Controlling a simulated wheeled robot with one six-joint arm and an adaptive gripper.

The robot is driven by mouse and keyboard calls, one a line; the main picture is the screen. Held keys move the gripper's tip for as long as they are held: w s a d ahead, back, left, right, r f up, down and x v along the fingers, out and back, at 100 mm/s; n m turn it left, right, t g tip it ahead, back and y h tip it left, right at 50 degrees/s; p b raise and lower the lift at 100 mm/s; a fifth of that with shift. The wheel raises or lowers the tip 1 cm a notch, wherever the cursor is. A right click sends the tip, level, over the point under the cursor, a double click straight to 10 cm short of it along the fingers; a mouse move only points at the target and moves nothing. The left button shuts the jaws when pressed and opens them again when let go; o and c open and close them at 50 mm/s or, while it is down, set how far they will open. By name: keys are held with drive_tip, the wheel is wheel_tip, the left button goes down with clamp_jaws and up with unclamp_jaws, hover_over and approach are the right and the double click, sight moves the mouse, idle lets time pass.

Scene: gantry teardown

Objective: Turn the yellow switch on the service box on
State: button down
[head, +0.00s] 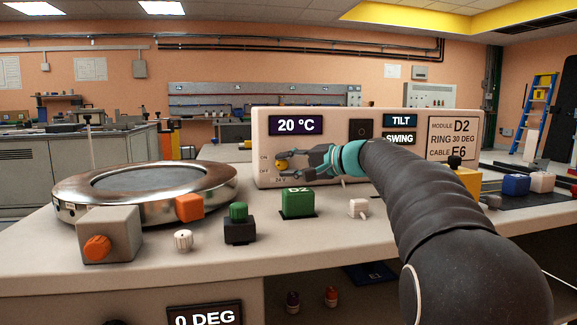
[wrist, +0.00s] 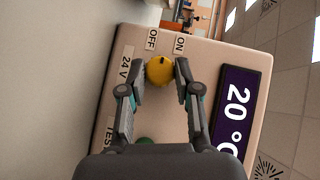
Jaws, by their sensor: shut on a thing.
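The service box (head: 375,165) is a cream box on the bench with a "20 °C" display. Its yellow switch (head: 281,163) is a round knob at the lower left of the front, by ON and OFF labels. In the wrist view the switch (wrist: 160,71) sits between my gripper's fingertips (wrist: 160,70), one finger on each side. A small dark mark on the knob points toward the OFF label (wrist: 152,40); the ON label (wrist: 180,44) is to its right. In the head view my gripper (head: 284,166) is shut on the knob and partly hides the panel.
A round metal ring (head: 75,200) stands at the left of the bench. Blue and white blocks are at right.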

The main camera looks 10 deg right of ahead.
drive_tip(key=c, duration=0.8)
unclamp_jaws()
drive_tip(key=v, duration=1.2)
